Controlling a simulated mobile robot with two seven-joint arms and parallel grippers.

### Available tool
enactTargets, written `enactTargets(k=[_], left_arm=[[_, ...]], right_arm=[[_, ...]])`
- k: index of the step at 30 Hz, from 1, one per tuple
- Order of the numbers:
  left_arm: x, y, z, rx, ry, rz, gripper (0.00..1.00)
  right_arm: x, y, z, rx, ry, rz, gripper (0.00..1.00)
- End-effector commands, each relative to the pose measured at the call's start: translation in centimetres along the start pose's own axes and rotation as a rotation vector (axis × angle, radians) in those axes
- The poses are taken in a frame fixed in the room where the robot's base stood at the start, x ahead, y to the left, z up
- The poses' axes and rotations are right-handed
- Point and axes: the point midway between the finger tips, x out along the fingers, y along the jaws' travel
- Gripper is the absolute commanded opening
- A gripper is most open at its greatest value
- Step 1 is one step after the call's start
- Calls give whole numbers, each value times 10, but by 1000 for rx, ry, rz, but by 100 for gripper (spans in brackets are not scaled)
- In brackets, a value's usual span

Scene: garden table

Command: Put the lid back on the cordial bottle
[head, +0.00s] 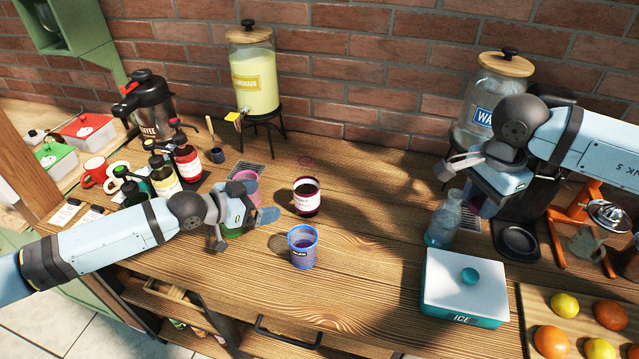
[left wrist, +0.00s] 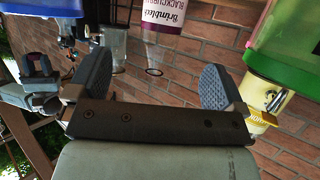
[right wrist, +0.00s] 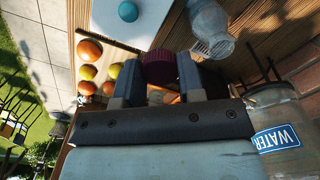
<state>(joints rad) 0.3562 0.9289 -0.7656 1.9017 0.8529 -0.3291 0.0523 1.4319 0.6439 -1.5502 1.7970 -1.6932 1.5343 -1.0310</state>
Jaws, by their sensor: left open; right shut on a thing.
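The cordial bottle (head: 307,198), dark purple with a white label, stands upright and uncapped mid-table in the head view. Its label also shows at the top of the left wrist view (left wrist: 163,18). My left gripper (head: 246,222) is open and empty, left of the bottle and apart from it. Its spread fingers show in the left wrist view (left wrist: 152,88). My right gripper (right wrist: 160,80) is shut on the ribbed purple lid (right wrist: 158,66), held between its fingertips. In the head view the right gripper (head: 466,182) is far right of the bottle, and the lid is mostly hidden.
A blue cup (head: 302,250) stands in front of the bottle. A pink cup (head: 246,180) is behind my left gripper. A glass carafe (head: 443,222) and a white ice box (head: 465,285) stand near my right gripper. The wood between bottle and carafe is clear.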

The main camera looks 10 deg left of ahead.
Motion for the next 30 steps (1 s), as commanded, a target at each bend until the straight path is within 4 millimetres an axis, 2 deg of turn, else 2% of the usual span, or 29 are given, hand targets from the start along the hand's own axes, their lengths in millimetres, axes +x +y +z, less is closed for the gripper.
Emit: enactTargets(k=[4,16,27,30], left_arm=[[-1,-6,-1,-2,6,-5,97],[1,-7,-2,-3,9,-5,97],[57,-7,-5,-3,10,-5,97],[65,-7,-4,-3,9,-6,97]], right_arm=[[0,0,0,0,0,0,10],[-1,0,0,0,0,0,10],[-11,0,0,0,0,0,10],[-12,0,0,0,0,0,10]])
